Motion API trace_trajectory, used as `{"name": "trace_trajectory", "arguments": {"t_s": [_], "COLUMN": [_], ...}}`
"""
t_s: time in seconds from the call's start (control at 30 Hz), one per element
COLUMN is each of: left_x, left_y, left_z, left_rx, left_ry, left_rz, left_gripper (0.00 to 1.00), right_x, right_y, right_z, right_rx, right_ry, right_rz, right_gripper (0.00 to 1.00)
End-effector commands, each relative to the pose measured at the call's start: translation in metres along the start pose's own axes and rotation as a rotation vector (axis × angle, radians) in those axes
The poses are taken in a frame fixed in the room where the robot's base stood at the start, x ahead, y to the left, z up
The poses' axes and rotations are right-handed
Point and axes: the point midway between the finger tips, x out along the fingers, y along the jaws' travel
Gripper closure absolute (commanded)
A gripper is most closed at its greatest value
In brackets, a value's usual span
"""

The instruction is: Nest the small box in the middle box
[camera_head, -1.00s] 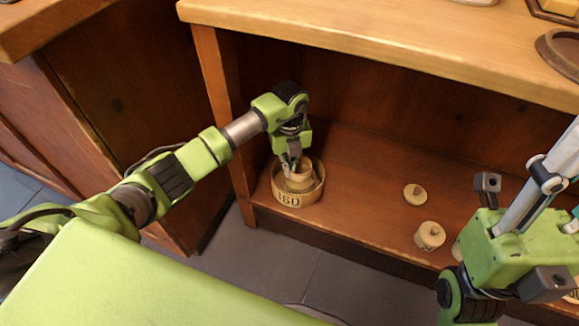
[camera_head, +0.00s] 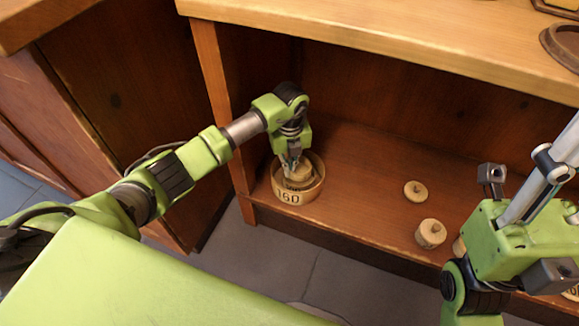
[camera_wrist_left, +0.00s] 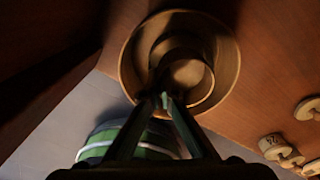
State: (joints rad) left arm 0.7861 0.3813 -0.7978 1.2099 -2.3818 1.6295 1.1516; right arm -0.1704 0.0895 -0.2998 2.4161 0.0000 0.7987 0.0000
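The larger round wooden box (camera_head: 310,190), marked with a number, stands open at the left end of the shelf. A smaller round box (camera_head: 298,184) is inside its rim, looking slightly tilted; whether it rests on the floor of the larger one is hidden. In the left wrist view the smaller box (camera_wrist_left: 205,92) lies off-centre within the larger box's rim (camera_wrist_left: 231,60). My left gripper (camera_head: 291,168) points down into the larger box, its fingertips close together at the smaller box's near wall. My right gripper (camera_head: 520,228) is at the right, its fingers unclear.
A round lid (camera_head: 415,191) and a small knobbed lidded box (camera_head: 430,233) are on the shelf (camera_head: 360,185) to the right. Another marked round box is partly hidden behind my right arm. The counter (camera_head: 400,35) overhangs the shelf; a side post (camera_head: 222,110) stands close to my left arm.

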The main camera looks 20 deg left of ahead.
Motion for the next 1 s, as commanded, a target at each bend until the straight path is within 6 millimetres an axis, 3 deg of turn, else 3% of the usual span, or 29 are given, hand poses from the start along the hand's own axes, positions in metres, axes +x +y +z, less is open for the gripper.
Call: {"name": "trace_trajectory", "arguments": {"t_s": [1.0], "left_x": [0.0071], "left_y": [-0.0001], "left_z": [0.0002], "left_rx": [0.000], "left_ry": [0.000], "left_rz": [-0.001], "left_gripper": [1.00], "right_x": [0.0000], "right_y": [0.0015], "right_z": [-0.0006], "right_rx": [0.000], "right_ry": [-0.001], "right_rz": [0.012], "right_gripper": [0.60]}}
